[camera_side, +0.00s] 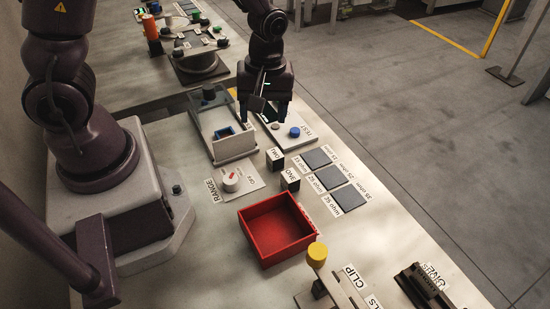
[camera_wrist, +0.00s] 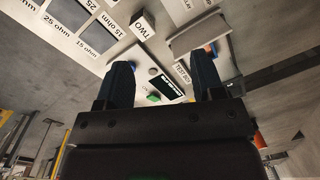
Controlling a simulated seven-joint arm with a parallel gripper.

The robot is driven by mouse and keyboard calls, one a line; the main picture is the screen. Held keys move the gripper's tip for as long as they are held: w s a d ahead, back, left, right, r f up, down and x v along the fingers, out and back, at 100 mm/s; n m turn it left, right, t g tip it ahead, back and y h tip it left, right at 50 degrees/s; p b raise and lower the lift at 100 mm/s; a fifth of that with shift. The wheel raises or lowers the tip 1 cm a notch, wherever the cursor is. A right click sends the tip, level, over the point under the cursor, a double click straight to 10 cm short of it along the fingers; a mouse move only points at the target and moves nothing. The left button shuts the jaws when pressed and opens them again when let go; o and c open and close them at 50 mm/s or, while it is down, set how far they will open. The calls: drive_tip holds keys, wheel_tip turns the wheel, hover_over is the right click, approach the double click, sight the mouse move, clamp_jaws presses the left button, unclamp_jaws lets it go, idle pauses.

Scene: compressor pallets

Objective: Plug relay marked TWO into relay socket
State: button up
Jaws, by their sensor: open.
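The relay marked TWO (camera_side: 275,164) is a small dark block with a white label, standing on the table. It also shows in the wrist view (camera_wrist: 143,25), beyond my fingers. A similar relay marked ONE (camera_side: 290,184) stands close to it. My gripper (camera_side: 265,117) is open and empty, pointing down over the test board, behind relay TWO in the side view. The wrist view shows the two fingers (camera_wrist: 162,75) wide apart with nothing between them.
The test board (camera_side: 305,139) with a blue button lies under my gripper. The clear-walled fixture (camera_side: 235,147) stands close on the left. Dark labelled pads (camera_side: 333,175), a rotary switch (camera_side: 231,180) and a red bin (camera_side: 266,247) lie nearer the camera.

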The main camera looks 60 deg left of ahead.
drive_tip(key=w+n, duration=0.2)
drive_tip(key=n, duration=0.1)
drive_tip(key=n+t, duration=0.1)
drive_tip(key=n, duration=0.1)
hover_over(275, 154)
drive_tip(key=f, duration=0.7)
drive_tip(key=shift+s+a+f, duration=0.1)
drive_tip(key=shift+s+f, duration=0.05)
drive_tip(key=shift+s, duration=0.15)
drive_tip(key=shift+w+f, duration=0.2)
drive_tip(key=shift+f, duration=1.3)
drive_tip(key=shift+w+f, duration=0.15)
drive_tip(key=shift+f, duration=1.3)
drive_tip(key=c, duration=1)
